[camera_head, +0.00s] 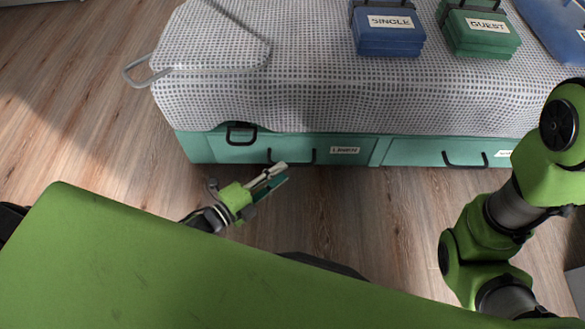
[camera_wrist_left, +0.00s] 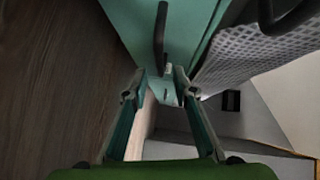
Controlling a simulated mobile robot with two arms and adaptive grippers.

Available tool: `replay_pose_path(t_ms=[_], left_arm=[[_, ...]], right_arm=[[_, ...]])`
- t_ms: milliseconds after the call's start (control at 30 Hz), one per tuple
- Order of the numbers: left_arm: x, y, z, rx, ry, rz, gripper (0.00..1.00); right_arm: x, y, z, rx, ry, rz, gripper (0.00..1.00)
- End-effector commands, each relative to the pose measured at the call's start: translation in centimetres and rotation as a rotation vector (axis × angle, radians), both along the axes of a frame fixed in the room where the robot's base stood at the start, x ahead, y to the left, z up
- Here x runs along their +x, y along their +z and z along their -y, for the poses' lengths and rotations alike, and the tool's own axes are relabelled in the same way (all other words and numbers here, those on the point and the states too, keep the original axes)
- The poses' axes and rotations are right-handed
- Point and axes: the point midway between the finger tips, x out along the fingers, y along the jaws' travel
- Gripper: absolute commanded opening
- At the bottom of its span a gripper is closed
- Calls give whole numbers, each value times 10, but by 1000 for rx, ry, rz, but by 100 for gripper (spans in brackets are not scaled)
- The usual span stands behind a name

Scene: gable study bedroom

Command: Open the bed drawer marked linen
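The linen drawer (camera_head: 235,152) is a teal front low in the bed's side, with a white LINEN label (camera_head: 344,150) at its right. It looks closed, flush with the neighbouring front. Its black bar handle (camera_head: 307,162) sits left of the label. My left gripper (camera_head: 279,174) is just in front of the handle's left part, fingers pointing toward the drawer. In the left wrist view, the two fingers (camera_wrist_left: 157,90) are apart with nothing between them, and the black handle (camera_wrist_left: 159,38) stands just beyond the tips. Whether a finger touches it I cannot tell. My right gripper is out of view.
A second teal drawer (camera_head: 420,152) with its own black handle (camera_head: 465,163) is to the right. Grey patterned bedding (camera_head: 290,90) hangs over the bed edge. A blue SINGLE bundle (camera_head: 390,40) and green GUEST bundle (camera_head: 482,38) lie on top. Wooden floor (camera_head: 370,210) in front is clear.

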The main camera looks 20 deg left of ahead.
Motion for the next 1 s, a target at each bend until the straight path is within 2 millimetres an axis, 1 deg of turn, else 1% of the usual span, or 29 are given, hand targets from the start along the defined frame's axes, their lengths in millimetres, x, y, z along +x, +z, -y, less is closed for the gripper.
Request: replay_pose_path(t_ms=[33, 100, 200, 300, 433, 700, 733, 767, 800, 833, 1000], left_arm=[[10, -6, 6, -3, 0, 4, 26], [22, -7, 12, -2, 0, 5, 26], [34, -8, 19, -1, -1, 3, 26], [43, -9, 24, -1, 0, 2, 26], [48, -9, 27, 0, 0, -1, 26], [49, -8, 28, 0, 1, -1, 26], [49, -8, 28, 0, 1, -1, 20], [49, -8, 28, 0, 1, -1, 12], [49, -8, 28, 0, 1, -1, 2], [49, -8, 28, 0, 1, -1, 0], [49, -8, 27, 0, 1, -1, 0]], right_arm=[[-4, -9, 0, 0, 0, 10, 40], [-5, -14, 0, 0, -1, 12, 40], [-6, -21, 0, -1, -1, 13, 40], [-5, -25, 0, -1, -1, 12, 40], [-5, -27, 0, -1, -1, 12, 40], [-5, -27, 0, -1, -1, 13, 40], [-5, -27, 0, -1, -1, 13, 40], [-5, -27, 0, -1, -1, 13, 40], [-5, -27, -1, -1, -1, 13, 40], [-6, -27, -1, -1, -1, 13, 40], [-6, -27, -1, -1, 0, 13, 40]])
